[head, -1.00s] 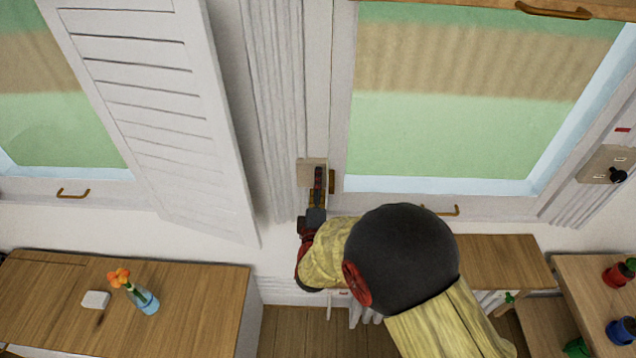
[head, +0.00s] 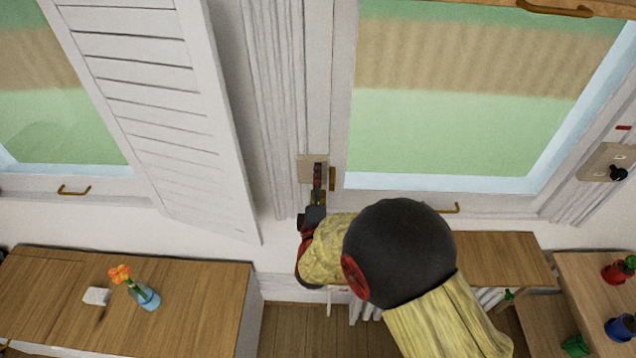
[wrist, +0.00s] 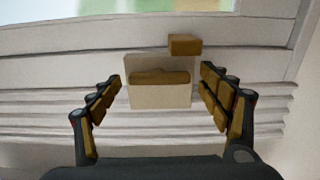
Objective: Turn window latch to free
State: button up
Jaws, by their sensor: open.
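The window latch is a beige plate (wrist: 150,97) with a brown-gold handle bar (wrist: 158,77) lying across it in the wrist view. A small brown block (wrist: 185,45) sits on the frame just beside the plate, above and right of the bar. My gripper (wrist: 160,90) is open, one finger on each side of the plate; I see no finger touching the bar. In the head view my gripper (head: 318,180) is at the latch plate (head: 309,167), and its fingers hide much of the handle. The catch block (head: 332,180) shows right of them.
The window pane (head: 440,120) is right of the latch. A white louvred shutter (head: 160,110) stands to the left. Below are a wooden cabinet (head: 200,290) with a flower vase (head: 145,296) and a shelf (head: 490,258). A wall panel with a black knob (head: 618,174) is at far right.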

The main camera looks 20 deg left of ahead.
jog(key=v, duration=1.2)
dwell(0.6)
